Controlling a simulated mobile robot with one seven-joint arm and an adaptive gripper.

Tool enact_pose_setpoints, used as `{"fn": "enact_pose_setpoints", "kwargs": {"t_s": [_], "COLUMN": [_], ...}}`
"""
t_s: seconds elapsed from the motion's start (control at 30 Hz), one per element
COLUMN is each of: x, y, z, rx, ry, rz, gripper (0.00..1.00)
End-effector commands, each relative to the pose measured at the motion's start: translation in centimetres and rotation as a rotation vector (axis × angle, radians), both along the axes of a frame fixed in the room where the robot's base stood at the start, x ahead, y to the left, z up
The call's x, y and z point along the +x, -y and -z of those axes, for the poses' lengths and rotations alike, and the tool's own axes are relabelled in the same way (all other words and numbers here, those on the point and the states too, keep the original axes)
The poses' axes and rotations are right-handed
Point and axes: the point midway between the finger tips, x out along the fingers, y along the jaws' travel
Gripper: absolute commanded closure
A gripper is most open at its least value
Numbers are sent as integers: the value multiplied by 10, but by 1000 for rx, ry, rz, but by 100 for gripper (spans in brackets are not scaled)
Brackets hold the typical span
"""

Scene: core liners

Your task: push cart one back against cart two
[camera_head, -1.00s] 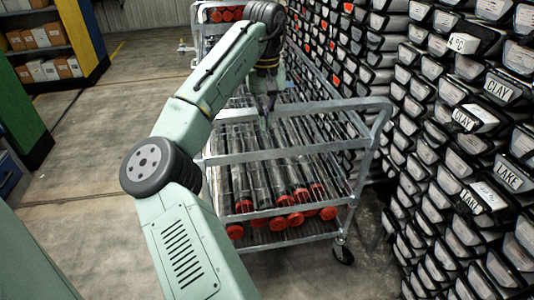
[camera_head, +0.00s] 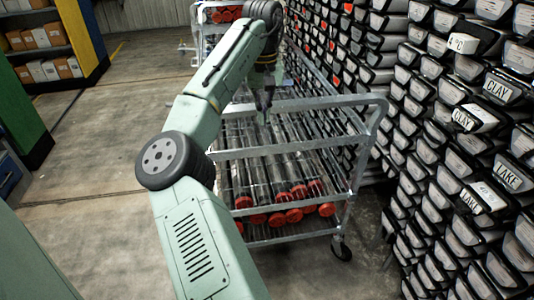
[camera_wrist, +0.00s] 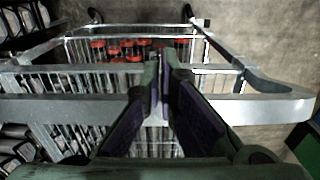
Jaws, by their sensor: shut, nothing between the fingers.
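The near cart (camera_head: 300,148) is a grey metal frame with shelves of long dark core tubes with red end caps. The far cart (camera_head: 210,28), also with red-capped tubes, stands beyond it, mostly hidden by my arm. No label shows which is cart one. My gripper (camera_head: 265,112) points down at the near cart, inside its top frame. In the wrist view my shut fingers (camera_wrist: 161,58) overlap a thick cross rail (camera_wrist: 255,108) of a cart with red caps beyond. Nothing shows between the fingers. Contact with the rail cannot be told.
A wall of black sample bins (camera_head: 440,130) runs close along the near cart's right side. Shelving with boxes (camera_head: 40,50) stands at the far left. The concrete floor (camera_head: 95,180) left of the cart is clear.

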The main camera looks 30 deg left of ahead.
Motion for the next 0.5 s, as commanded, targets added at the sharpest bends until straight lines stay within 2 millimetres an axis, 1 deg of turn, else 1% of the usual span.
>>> {"fn": "enact_pose_setpoints", "kwargs": {"t_s": [0.1, 0.5], "x": [5, 11], "y": [-5, -11], "z": [-1, -2], "rx": [7, 10], "ry": [13, 14], "rz": [-5, -5], "gripper": [100, 100]}}
